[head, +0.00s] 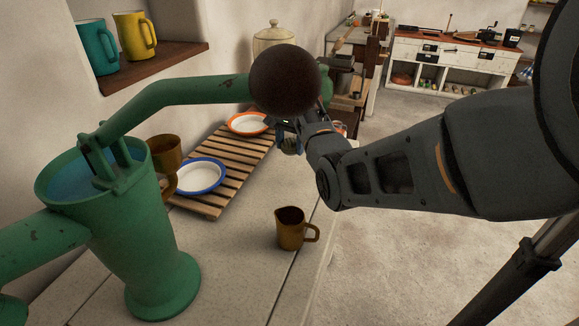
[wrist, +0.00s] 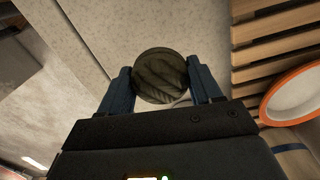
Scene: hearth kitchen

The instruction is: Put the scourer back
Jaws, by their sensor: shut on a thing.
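My gripper (wrist: 163,84) is shut on the scourer (wrist: 160,72), a round, dark olive-brown pad held between two blue fingers in the wrist view. In the head view my gripper (head: 290,140) is at the far end of the counter, right of the slatted rack, partly hidden behind the dark round knob of the pump handle. I cannot make out a holder for the scourer.
A green pump (head: 150,230) stands at left, its handle reaching over the counter. The slatted rack (head: 226,170) bears an orange-rimmed plate (head: 248,123) and a blue-rimmed plate (head: 199,176). A brown mug (head: 290,229) stands near the front edge. The counter around that mug is clear.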

